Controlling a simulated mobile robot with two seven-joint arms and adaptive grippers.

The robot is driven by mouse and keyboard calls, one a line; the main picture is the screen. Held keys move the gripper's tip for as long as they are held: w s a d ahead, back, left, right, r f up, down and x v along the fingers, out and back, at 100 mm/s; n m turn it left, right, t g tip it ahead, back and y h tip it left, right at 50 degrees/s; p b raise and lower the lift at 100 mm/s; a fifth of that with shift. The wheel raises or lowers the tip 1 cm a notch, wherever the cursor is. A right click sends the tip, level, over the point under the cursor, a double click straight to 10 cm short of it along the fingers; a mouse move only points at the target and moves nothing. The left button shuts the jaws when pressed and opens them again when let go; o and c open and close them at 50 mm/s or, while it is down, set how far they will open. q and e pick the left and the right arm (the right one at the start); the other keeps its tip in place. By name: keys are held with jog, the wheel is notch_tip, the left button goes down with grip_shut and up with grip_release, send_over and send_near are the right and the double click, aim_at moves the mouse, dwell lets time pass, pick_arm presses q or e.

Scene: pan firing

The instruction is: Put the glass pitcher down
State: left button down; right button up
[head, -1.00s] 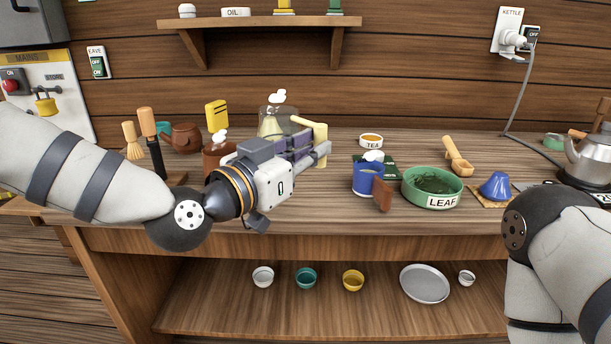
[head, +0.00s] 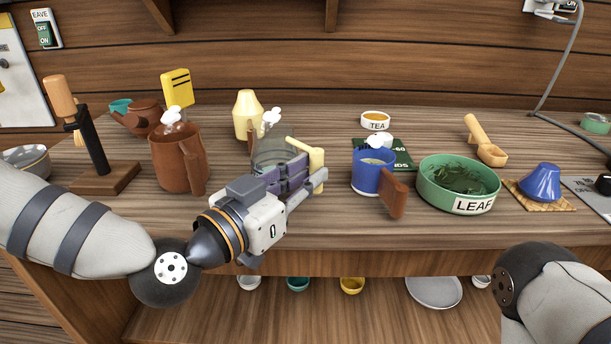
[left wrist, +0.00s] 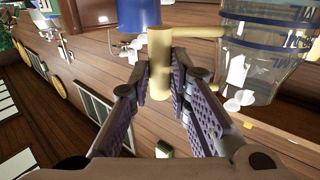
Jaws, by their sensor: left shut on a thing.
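The glass pitcher (head: 272,152) is clear, with a pale yellow handle (head: 318,168) on its right side. My left gripper (head: 308,182) is shut on that handle; the left wrist view shows the handle (left wrist: 160,65) between the finger pads and the clear body (left wrist: 262,55) with dark markings beside it. The gripper hides the pitcher's lower part in the head view, so I cannot tell whether its base touches the wooden counter (head: 300,230). My right gripper is not in view; only part of that arm shows at the lower right.
A brown jug (head: 177,158) stands left of the pitcher, a pale yellow bottle-shaped thing (head: 247,113) behind it. A blue mug (head: 371,173) with a brown handle and a green LEAF bowl (head: 430,190) stand to the right. Bare counter lies in front.

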pick_arm(q)
jog(key=c, duration=1.5)
grip_release()
jog(key=shift+f, duration=0.1)
